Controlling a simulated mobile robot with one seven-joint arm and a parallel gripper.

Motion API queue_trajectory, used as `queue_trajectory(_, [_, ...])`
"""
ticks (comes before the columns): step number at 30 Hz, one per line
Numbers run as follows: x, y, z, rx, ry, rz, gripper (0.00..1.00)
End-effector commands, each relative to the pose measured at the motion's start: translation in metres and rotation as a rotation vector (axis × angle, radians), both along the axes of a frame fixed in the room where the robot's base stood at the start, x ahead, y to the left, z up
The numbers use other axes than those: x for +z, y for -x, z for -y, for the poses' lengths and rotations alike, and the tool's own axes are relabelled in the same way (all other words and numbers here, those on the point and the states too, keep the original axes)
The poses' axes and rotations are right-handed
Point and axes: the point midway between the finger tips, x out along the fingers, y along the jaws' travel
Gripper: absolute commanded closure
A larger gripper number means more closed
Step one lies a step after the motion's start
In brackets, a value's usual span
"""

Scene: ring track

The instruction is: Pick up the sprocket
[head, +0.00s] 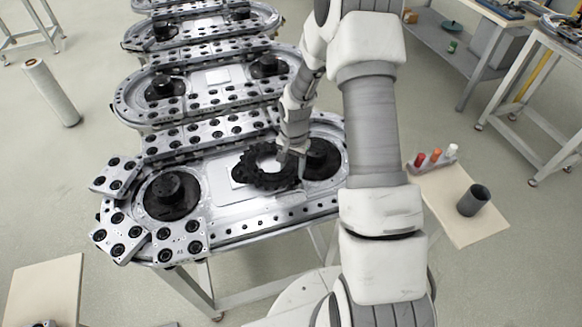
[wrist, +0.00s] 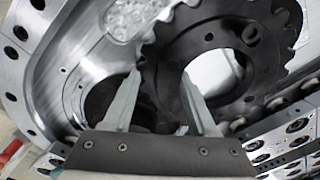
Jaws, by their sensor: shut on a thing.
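The sprocket (head: 268,180), a black toothed ring with a wide centre hole, is over the bright metal plate in the middle of the nearest track. My gripper (head: 290,158) reaches down to its right side and is shut on its ring. In the wrist view, the sprocket (wrist: 180,38) fills the upper right, with one finger outside the teeth and the other in the centre hole; my gripper (wrist: 160,80) pinches the band between. I cannot tell whether it touches the plate.
A black hub (head: 322,160) stands close right of the sprocket, another hub (head: 172,195) to the left. Drilled metal blocks (head: 180,240) line the track's near-left end. A small side table (head: 445,205) holds a dark cup (head: 473,200) and coloured bottles (head: 436,156).

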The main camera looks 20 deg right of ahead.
Motion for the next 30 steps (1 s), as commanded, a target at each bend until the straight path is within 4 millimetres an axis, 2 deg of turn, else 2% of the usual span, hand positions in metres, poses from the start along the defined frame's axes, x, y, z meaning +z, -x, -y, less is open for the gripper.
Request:
queue_trajectory(1, [0.001,-0.001,-0.001,0.001,-0.001,0.004,1.00])
queue_trajectory(2, [0.001,-0.001,-0.001,0.001,-0.001,0.004,0.37])
queue_trajectory(7, [0.001,-0.001,-0.001,0.001,-0.001,0.004,0.07])
queue_trajectory(16, [0.001,-0.001,-0.001,0.001,-0.001,0.002,0.07])
queue_trajectory(20, [0.009,-0.001,0.000,0.000,0.000,0.004,0.07])
queue_trajectory(23, [0.022,-0.001,0.000,0.001,0.000,0.006,0.07])
queue_trajectory(30, [0.070,0.000,0.001,0.001,0.001,0.008,0.07])
